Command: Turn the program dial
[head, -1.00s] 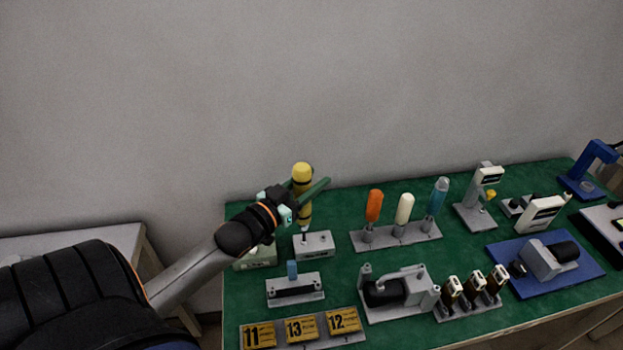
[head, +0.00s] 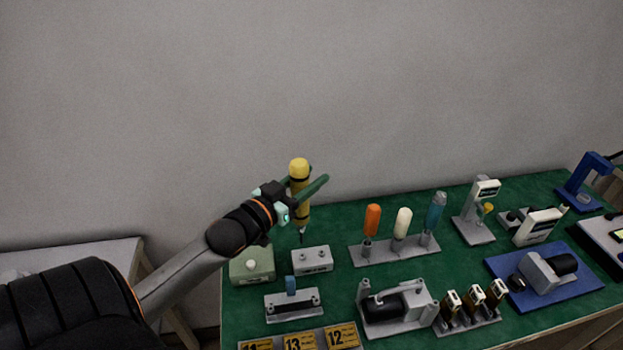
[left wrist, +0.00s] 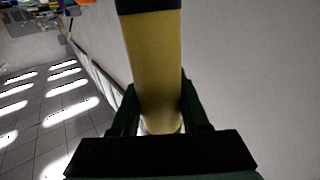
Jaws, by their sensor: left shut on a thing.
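My left gripper (head: 309,184) is shut on a yellow tool (head: 300,206) with black bands and a thin dark shaft pointing down. The tool is roughly upright, its tip just above or behind a small grey block (head: 312,260) with holes on top. In the left wrist view the yellow handle (left wrist: 155,65) stands between the two fingers (left wrist: 160,110). A pale green box with a round white knob (head: 251,265), possibly the program dial, sits left of the grey block. No dial markings can be made out. My right gripper is not in view.
A grey rack with orange, white and blue handles (head: 395,251) stands right of the block. A grey pump (head: 397,305), a slotted grey fixture (head: 293,305) and numbered plates (head: 300,342) are nearer. A blue base (head: 575,279) lies at the right. The wall is behind.

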